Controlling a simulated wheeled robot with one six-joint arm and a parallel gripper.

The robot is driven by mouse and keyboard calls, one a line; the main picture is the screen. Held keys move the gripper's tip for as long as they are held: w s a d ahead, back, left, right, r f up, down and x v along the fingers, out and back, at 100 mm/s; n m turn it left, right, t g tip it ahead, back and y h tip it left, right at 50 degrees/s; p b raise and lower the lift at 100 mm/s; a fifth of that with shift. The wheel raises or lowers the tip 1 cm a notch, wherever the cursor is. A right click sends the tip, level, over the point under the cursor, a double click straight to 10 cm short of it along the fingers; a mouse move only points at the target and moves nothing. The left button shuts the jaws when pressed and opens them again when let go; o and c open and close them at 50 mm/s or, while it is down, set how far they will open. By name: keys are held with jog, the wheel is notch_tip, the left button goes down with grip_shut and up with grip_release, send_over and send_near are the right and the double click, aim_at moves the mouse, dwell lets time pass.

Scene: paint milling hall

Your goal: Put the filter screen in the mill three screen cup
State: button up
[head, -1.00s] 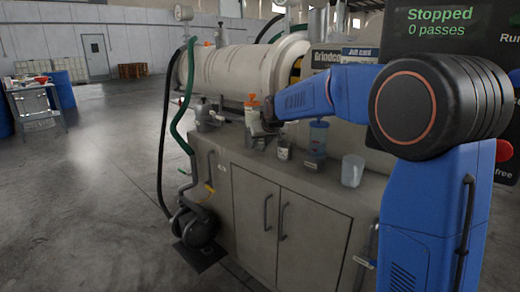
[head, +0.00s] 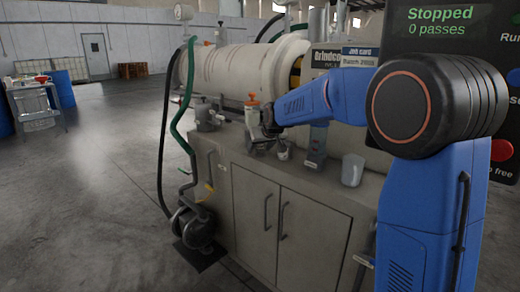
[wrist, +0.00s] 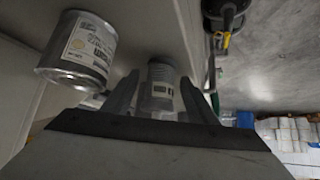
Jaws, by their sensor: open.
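My gripper (head: 266,128) is at the bench under the mill drum, beside an orange-topped fitting (head: 252,117). In the wrist view, my gripper (wrist: 160,100) is open, its two dark fingers on either side of a small grey labelled container (wrist: 160,78). I cannot tell how deep between the fingers it stands, or whether it touches them. I cannot clearly make out the filter screen or the mill three screen cup. A small cup (head: 283,151) stands just right of my gripper in the head view.
A labelled tin (wrist: 82,48) is left of the fingers in the wrist view. A blue-tinted container (head: 316,146) and a pale beaker (head: 352,170) stand on the bench (head: 320,186). Green and black hoses hang at its left end. The floor (head: 95,190) on the left is clear.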

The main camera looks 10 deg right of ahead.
jog(key=v, duration=1.2)
